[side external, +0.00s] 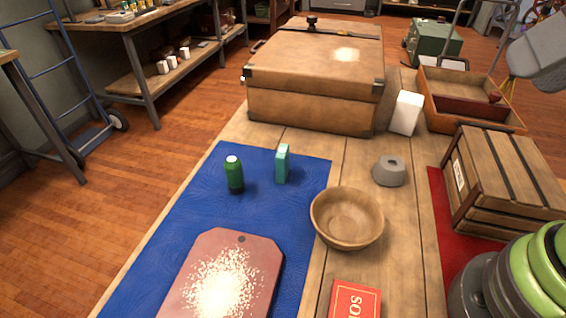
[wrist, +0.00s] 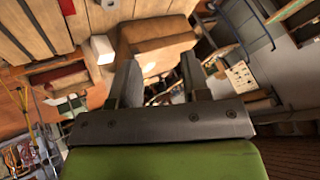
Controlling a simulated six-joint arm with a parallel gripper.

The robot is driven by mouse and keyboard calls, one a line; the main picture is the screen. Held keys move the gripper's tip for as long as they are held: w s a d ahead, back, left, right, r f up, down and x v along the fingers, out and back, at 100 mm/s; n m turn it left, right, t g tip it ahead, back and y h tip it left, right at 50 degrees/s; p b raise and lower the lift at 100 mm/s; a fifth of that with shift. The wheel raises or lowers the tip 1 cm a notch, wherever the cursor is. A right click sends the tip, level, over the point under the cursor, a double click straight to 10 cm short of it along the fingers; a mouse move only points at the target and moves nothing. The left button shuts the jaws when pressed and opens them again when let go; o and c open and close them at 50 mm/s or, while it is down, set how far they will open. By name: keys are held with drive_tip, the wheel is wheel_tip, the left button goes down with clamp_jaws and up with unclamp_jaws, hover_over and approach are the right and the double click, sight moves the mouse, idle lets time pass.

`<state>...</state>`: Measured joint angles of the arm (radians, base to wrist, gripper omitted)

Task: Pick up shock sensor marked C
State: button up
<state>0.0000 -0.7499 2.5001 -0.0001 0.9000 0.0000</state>
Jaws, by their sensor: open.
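No letter C is readable on any object, so I cannot tell which is the shock sensor. Small candidates in the side view are a teal upright block (side external: 282,164) and a green bottle-like item with a white top (side external: 234,174), both on the blue mat (side external: 205,213). A grey tapered piece with a hole on top (side external: 389,172) stands on bare wood, and a white box (side external: 406,112) stands beside the suitcase. My gripper (wrist: 160,82) shows in the wrist view with its two fingers apart and nothing between them. It points toward the room, away from the tabletop.
A wooden bowl (side external: 347,218), a reddish board (side external: 223,275) and a red book (side external: 354,300) are at the front. A large brown suitcase (side external: 315,75) fills the back. A slatted crate (side external: 505,180) and an open wooden tray (side external: 470,100) stand at right. Bare planks lie between.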

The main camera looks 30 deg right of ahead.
drive_tip(key=shift+o, duration=0.8)
drive_tip(key=shift+w, duration=0.1)
